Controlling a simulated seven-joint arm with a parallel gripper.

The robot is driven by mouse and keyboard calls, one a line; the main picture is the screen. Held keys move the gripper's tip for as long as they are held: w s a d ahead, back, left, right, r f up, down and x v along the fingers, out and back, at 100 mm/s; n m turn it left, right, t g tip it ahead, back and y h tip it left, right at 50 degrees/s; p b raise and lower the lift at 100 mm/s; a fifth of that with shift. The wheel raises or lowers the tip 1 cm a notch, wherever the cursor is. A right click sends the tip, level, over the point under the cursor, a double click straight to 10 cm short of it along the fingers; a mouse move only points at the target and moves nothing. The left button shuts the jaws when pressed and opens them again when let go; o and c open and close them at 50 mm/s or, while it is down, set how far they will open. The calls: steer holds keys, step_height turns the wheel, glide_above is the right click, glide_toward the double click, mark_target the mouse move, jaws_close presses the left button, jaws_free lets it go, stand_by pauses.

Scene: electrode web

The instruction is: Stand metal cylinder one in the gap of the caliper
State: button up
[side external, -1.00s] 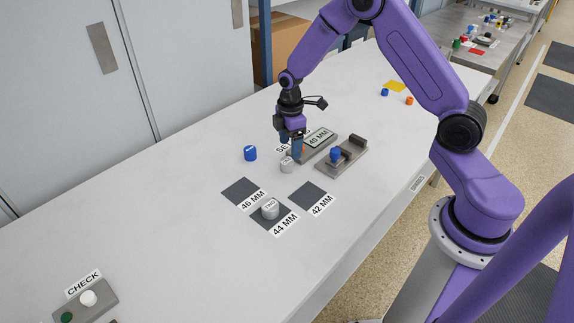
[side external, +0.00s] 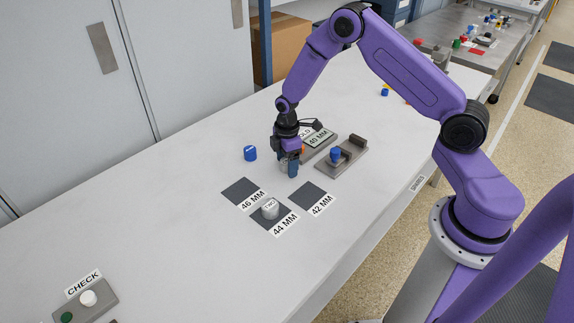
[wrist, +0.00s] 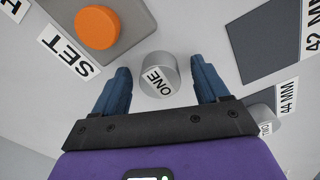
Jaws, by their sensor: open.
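Metal cylinder one (wrist: 158,75) stands upright on the table, its top marked ONE. In the wrist view it lies between the two blue fingertips of my gripper (wrist: 162,80), slightly beyond them, with clear space on both sides. In the side external view my gripper (side external: 286,168) is low at the cylinder and hides most of it. My gripper is open and holds nothing.
Cylinder two (side external: 270,208) stands on the 44 MM mat (side external: 258,217). A blue object (side external: 250,153) stands left of my gripper. The 46 MM mat (side external: 240,191) and 42 MM mat (wrist: 262,40) are empty.

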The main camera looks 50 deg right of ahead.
steer(key=c, duration=1.3)
steer(key=shift+r, duration=0.15)
